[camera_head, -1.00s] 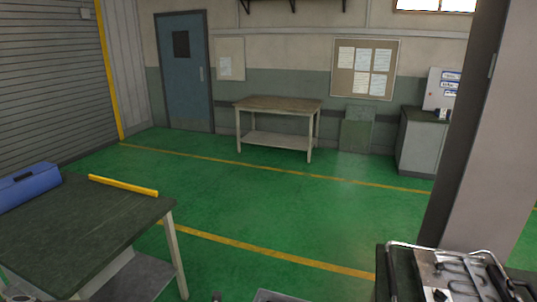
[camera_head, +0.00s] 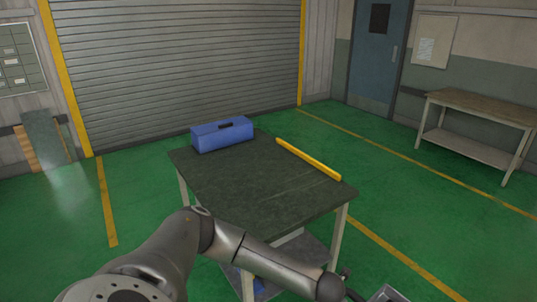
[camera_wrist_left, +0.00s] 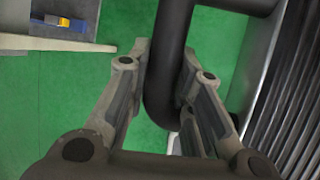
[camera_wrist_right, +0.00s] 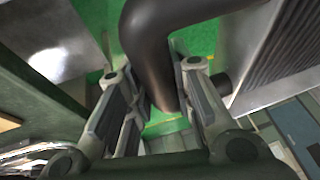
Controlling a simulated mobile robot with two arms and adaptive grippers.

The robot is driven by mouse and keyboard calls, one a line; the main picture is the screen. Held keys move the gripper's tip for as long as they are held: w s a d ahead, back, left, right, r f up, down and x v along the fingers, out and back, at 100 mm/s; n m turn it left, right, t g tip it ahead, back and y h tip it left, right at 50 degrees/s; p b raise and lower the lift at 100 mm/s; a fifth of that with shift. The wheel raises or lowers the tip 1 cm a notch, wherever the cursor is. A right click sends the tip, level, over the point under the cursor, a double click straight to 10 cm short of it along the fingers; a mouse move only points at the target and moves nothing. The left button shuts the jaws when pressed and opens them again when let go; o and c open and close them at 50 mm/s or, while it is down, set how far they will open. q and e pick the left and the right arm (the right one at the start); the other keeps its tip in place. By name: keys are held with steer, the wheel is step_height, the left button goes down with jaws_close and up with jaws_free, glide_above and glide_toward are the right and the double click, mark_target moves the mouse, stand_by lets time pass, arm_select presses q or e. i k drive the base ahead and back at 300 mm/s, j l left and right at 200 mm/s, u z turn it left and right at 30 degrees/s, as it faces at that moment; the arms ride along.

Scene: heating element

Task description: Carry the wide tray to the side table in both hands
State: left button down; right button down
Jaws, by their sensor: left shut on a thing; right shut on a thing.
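The wide tray shows only as a grey metal corner (camera_head: 390,293) at the bottom of the head view. Its ribbed metal side is at the right of the left wrist view (camera_wrist_left: 285,90) and upper right of the right wrist view (camera_wrist_right: 290,55). My left gripper (camera_wrist_left: 167,68) is shut on a dark bent tube handle (camera_wrist_left: 173,25). My right gripper (camera_wrist_right: 152,72) is shut on the other dark handle (camera_wrist_right: 165,22); it is outside the head view. A green-topped table (camera_head: 240,190) stands ahead, beyond my left arm. Most of the tray is hidden.
A blue toolbox (camera_head: 222,134) sits at this table's far left, and a yellow bar (camera_head: 308,159) lies along its far right edge. The near top is bare. A wooden-topped table (camera_head: 485,106) stands at the right wall. Green floor between them is clear.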

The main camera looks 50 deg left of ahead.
mark_target(263, 176)
steer(key=i+j, duration=0.1)
steer(key=j, duration=0.35)
steer(key=i+j, duration=0.1)
steer(key=j, duration=0.35)
steer(key=i+j+u, duration=0.1)
steer(key=j, duration=0.35)
steer(key=i+j, duration=0.1)
steer(key=j, duration=0.35)
steer(key=i+j, duration=0.1)
steer(key=j, duration=0.35)
steer(key=i+j+u, duration=0.1)
steer(key=j, duration=0.3)
steer(key=i+j, duration=0.15)
steer(key=j, duration=0.3)
steer(key=i+j, duration=0.1)
steer(key=j, duration=0.2)
steer(key=i+j, duration=0.1)
steer(key=j, duration=0.2)
steer(key=i+j, duration=0.1)
steer(key=j, duration=0.2)
steer(key=i+j+z, duration=0.1)
steer(key=j, duration=0.2)
steer(key=i+j+z, duration=0.1)
steer(key=j, duration=0.25)
steer(key=i+j+z, duration=0.1)
steer(key=j, duration=0.2)
steer(key=i, duration=0.05)
